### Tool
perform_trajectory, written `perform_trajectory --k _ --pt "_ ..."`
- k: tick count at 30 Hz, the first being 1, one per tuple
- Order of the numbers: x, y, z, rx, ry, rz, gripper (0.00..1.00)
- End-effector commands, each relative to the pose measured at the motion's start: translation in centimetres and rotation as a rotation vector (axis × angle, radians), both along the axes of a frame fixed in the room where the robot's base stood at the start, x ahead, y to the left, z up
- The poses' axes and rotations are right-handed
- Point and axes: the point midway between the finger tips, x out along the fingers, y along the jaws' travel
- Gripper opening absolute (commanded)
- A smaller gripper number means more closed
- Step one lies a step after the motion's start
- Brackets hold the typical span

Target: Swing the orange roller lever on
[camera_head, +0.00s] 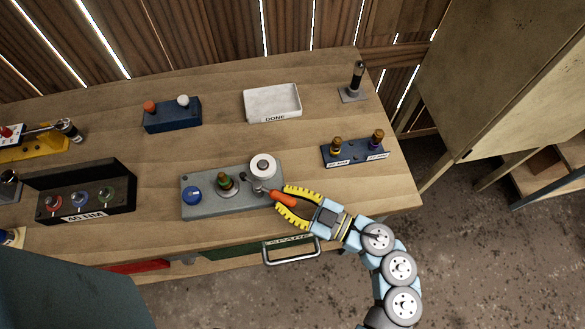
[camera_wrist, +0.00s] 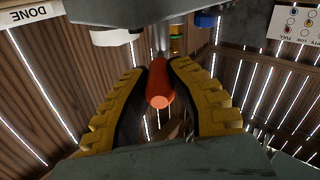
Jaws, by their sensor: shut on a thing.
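The orange roller lever (camera_head: 283,198) sits at the right end of a grey base plate (camera_head: 207,206) on the workbench. Its metal pivot is at the left of the orange handle. My gripper (camera_head: 284,202) reaches in from the right, with its yellow toothed fingers on both sides of the orange handle. In the wrist view the orange handle (camera_wrist: 159,85) lies between the dark inner pads of the fingers (camera_wrist: 158,105), its round end facing the camera. The gripper is shut on the handle. The pivot is partly hidden in the wrist view.
The grey plate also carries a blue knob (camera_head: 192,195), a brass-green fitting (camera_head: 225,182) and a white round disc (camera_head: 263,166). A DONE tray (camera_head: 272,116) and a navy two-post block (camera_head: 354,152) stand behind. A drawer handle (camera_head: 291,257) juts below the bench edge.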

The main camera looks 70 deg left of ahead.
Motion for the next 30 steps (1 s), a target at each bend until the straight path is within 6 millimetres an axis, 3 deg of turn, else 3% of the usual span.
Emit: perform_trajectory --k 10,11,14,24,30 --pt "-0.1 0.0 0.0 -0.001 0.001 0.001 0.00" --pt "-0.1 0.0 0.0 0.000 0.000 0.001 0.25" --pt "-0.1 0.0 0.0 0.001 0.001 0.001 0.52" --pt "0.1 -0.1 0.0 0.001 0.001 0.000 0.52" --pt "1.5 -1.3 0.0 -0.001 0.000 -0.003 0.52"
